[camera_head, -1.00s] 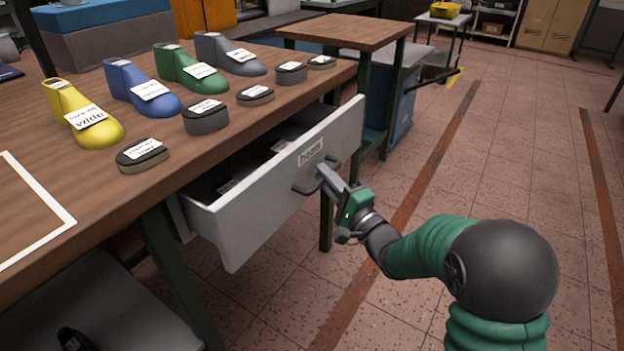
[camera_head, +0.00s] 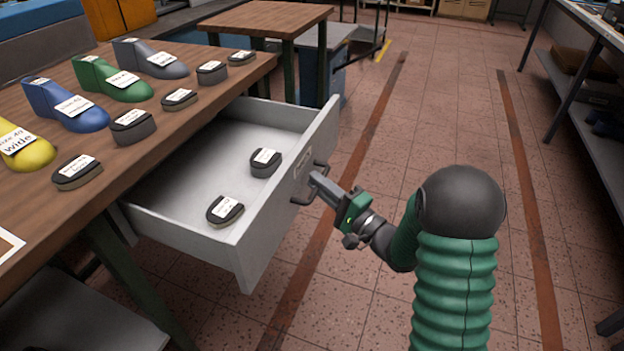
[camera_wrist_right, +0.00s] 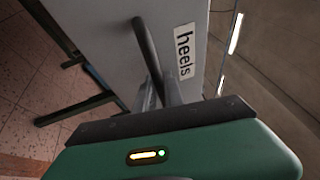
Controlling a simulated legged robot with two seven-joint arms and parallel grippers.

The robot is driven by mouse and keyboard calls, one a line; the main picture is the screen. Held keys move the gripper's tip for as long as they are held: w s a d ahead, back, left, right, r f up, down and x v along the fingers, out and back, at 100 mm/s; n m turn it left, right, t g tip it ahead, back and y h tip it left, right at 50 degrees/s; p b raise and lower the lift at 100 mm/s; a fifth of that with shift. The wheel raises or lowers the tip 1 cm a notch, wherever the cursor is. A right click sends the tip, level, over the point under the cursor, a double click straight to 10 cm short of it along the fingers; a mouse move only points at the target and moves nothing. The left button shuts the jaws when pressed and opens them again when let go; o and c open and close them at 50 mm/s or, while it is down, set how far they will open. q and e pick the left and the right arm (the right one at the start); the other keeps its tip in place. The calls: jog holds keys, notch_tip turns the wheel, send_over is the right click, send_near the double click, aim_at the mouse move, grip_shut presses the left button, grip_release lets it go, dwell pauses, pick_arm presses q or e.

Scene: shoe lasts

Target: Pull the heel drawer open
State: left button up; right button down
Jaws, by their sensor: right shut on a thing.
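The heel drawer (camera_head: 285,215) is a light grey drawer under the wooden bench, pulled well out so that its inside shows. Two dark heel pieces with white labels lie in it, one near the front panel (camera_head: 265,162) and one nearer the front corner (camera_head: 225,209). My right gripper (camera_head: 318,184) is shut on the drawer's dark bar handle (camera_head: 300,198). In the right wrist view the handle (camera_wrist_right: 147,48) runs between the fingers (camera_wrist_right: 163,92), beside the "heels" label (camera_wrist_right: 184,54). My left gripper is not in view.
The wooden bench (camera_head: 40,225) bears coloured shoe lasts, such as the green one (camera_head: 112,80), and several dark heel pieces. A smaller wooden table (camera_head: 265,18) stands behind the drawer. The tiled floor (camera_head: 450,110) on the right is clear up to a shelf unit (camera_head: 590,90).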

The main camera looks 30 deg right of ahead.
jog(key=shift+s+a+f, duration=0.1)
jog(key=shift+a+f, duration=0.1)
jog(key=shift+f, duration=0.1)
jog(key=c, duration=1.7)
grip_release()
jog(key=shift+c, duration=0.2)
jog(key=shift+d+r, duration=0.1)
jog(key=shift+r, duration=0.05)
jog(key=shift+s+d, duration=0.1)
jog(key=p+v, duration=0.4)
jog(key=v, duration=1.2)
jog(key=shift+s, duration=0.25)
